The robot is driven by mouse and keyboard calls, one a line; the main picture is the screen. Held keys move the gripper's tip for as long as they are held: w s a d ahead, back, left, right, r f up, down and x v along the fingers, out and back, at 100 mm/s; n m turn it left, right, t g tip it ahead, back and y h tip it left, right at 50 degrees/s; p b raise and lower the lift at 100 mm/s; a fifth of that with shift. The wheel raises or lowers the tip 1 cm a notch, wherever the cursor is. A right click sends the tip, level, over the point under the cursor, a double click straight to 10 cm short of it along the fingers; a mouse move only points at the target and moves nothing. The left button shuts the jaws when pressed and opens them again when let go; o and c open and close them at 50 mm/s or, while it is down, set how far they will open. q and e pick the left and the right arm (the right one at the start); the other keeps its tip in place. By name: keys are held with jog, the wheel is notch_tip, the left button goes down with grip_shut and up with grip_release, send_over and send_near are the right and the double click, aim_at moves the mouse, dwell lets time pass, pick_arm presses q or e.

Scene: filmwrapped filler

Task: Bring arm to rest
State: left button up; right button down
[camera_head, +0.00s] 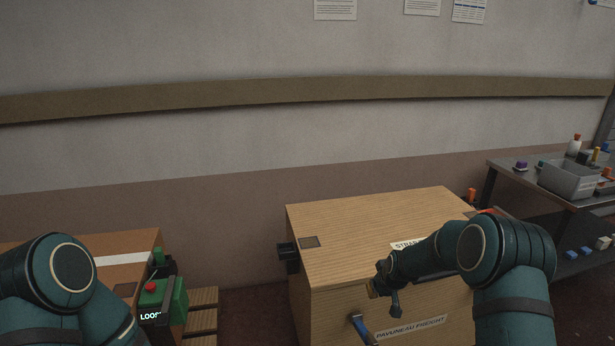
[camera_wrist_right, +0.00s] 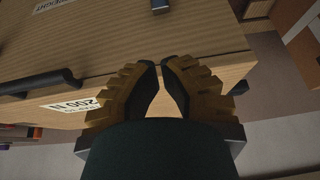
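My right arm (camera_head: 505,250) reaches in from the right over the wooden crate (camera_head: 360,235). Its right gripper (camera_head: 380,289) hangs by the crate's front top edge and points to the left. In the right wrist view, the two ribbed finger pads of the right gripper (camera_wrist_right: 160,64) lean together with their tips almost touching, and nothing shows between them. My left arm (camera_head: 62,280) shows only as a bent joint at the lower left. My left gripper is out of view.
A blue and dark handle (camera_head: 361,326) sits on the crate's front. A brown carton (camera_head: 130,241) and a green device (camera_head: 170,301) with a red button stand at left. A metal bench (camera_head: 510,166) with a grey bin (camera_head: 568,180) stands at right.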

jog(key=s+a+f+m+g+y, duration=0.1)
jog(key=s+a+f, duration=0.35)
jog(key=s, duration=0.45)
jog(key=s+a+f+m+g+y, duration=0.1)
jog(key=s+a+f, duration=0.3)
jog(key=s+a, duration=0.3)
jog(key=s+a+g, duration=0.1)
jog(key=s+a, duration=0.1)
jog(key=s, duration=0.6)
jog(key=s+a+m, duration=0.1)
jog(key=s+a, duration=0.2)
jog(key=s, duration=0.6)
jog(key=shift+s+g+y, duration=0.15)
jog(key=shift+g+y, duration=0.25)
